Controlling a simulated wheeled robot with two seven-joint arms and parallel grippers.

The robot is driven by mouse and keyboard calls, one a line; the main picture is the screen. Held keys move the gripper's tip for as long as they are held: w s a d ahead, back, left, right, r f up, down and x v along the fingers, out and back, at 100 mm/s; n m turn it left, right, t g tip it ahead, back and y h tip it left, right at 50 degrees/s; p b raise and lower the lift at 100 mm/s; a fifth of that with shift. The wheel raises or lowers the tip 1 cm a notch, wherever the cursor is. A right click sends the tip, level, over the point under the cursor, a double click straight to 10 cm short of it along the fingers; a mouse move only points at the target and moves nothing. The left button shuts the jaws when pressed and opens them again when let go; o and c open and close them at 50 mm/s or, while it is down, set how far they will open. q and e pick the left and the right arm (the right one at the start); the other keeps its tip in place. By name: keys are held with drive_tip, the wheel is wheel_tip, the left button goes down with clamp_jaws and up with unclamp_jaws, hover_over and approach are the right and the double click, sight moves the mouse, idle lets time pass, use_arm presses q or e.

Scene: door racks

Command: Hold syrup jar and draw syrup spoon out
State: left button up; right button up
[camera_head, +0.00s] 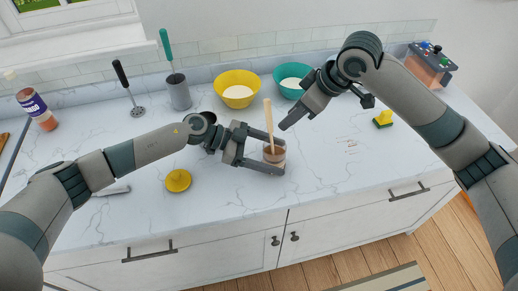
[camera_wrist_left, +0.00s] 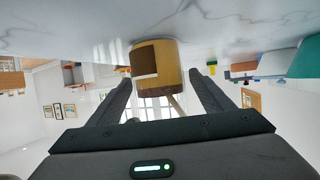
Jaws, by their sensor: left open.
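The syrup jar (camera_head: 274,152), small with brown contents, stands on the counter near its front. The syrup spoon (camera_head: 268,118) stands in it, its pale wooden handle sticking up and leaning slightly. My left gripper (camera_head: 277,154) is open, with one finger on each side of the jar. In the left wrist view the jar (camera_wrist_left: 158,65) appears inverted between the fingertips (camera_wrist_left: 160,85), with gaps beside it, and the spoon handle (camera_wrist_left: 177,105) also shows. My right gripper (camera_head: 284,127) is above the counter, right of the spoon and apart from it. Its finger opening is unclear.
A yellow lid (camera_head: 178,180) lies left of the jar. A yellow bowl (camera_head: 237,88), a teal bowl (camera_head: 292,77) and a grey utensil cup (camera_head: 179,94) stand behind.

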use_arm(q)
drive_tip(key=shift+x, duration=1.95)
